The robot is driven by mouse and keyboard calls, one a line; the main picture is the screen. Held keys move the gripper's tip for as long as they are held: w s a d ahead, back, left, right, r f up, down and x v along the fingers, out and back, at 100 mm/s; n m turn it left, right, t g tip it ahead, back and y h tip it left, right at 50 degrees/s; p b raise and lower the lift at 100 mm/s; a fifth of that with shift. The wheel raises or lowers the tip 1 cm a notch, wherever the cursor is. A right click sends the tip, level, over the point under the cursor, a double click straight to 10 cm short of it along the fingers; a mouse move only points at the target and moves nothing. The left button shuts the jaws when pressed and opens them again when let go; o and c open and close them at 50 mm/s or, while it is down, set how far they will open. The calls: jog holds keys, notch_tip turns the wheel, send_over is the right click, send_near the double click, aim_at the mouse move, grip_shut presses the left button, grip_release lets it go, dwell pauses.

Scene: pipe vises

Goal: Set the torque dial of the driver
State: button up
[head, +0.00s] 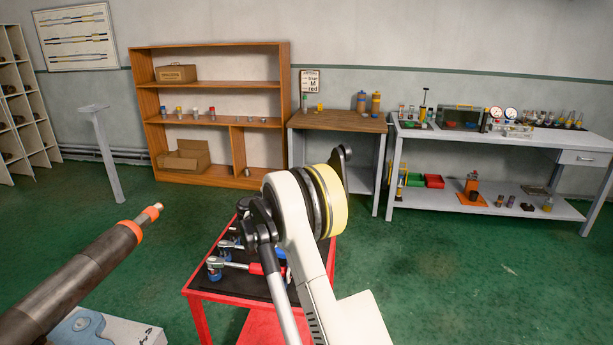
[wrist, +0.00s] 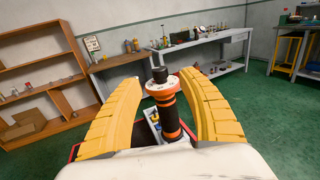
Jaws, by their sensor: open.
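In the wrist view, an upright black tool with orange bands, which looks like the driver (wrist: 170,122), stands between my fingers. Its upper end carries a pale and orange collar, probably the torque dial (wrist: 160,89), with a black tip above it. My gripper (wrist: 160,78) is open, its yellow fingers on either side of the collar with gaps at both sides. I cannot tell the collar's setting. In the head view my own arm covers the gripper's fingers and the driver.
A dark pipe (head: 85,265) with an orange ring juts in at left. A wooden shelf (head: 215,85), a wooden table (head: 338,121) and a grey bench (head: 470,135) line the wall. Green floor between is open.

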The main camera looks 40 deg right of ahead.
jog(key=b+x, duration=0.1)
jog(key=x, duration=0.6)
jog(key=shift+a, duration=0.1)
grip_shut()
